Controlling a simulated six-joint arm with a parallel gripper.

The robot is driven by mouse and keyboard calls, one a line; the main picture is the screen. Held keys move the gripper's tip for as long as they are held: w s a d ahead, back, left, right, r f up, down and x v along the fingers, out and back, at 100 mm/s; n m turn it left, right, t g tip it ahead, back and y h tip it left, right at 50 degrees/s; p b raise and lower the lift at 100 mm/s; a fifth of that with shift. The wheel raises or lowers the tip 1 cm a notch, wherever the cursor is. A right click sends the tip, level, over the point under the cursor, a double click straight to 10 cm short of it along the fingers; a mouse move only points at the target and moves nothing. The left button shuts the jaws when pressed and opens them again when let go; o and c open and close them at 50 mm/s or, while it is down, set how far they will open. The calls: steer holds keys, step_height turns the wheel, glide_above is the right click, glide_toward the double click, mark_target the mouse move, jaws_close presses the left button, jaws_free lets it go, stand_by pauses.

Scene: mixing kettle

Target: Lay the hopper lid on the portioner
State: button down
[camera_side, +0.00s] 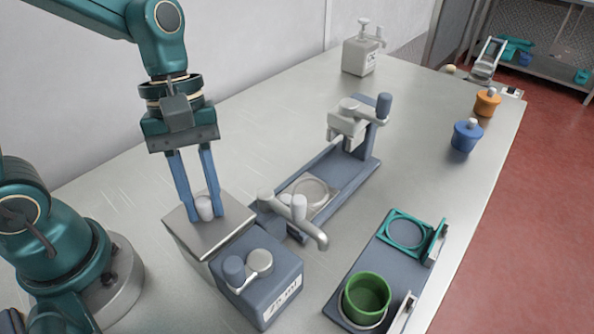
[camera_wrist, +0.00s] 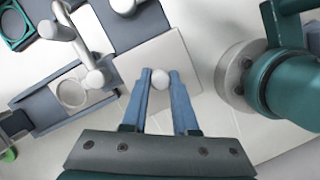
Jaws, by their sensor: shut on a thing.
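My gripper (camera_side: 204,190) points straight down with its two blue fingers closed around the pale round knob (camera_side: 204,208) of the hopper lid. The hopper lid (camera_side: 228,233) is a flat, square, light grey metal plate. It lies level over the hopper of the portioner (camera_side: 258,283), a blue-grey box with a label on its front. I cannot tell whether the lid fully touches the rim. In the wrist view the lid (camera_wrist: 190,58) sits below my gripper (camera_wrist: 160,75), beside the portioner body. The hopper opening is hidden beneath the lid.
A spout (camera_side: 312,236) and a grey stand with a lever (camera_side: 350,130) are right of the portioner. A tray (camera_side: 375,270) with a green cup (camera_side: 367,296) is at front right. Blue (camera_side: 466,137) and orange (camera_side: 487,102) pots stand farther back. The table's back left is clear.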

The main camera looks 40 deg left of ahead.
steer(key=shift+f, duration=0.15)
steer(key=shift+c, duration=0.6)
jaws_free()
steer(key=shift+v, duration=3.5)
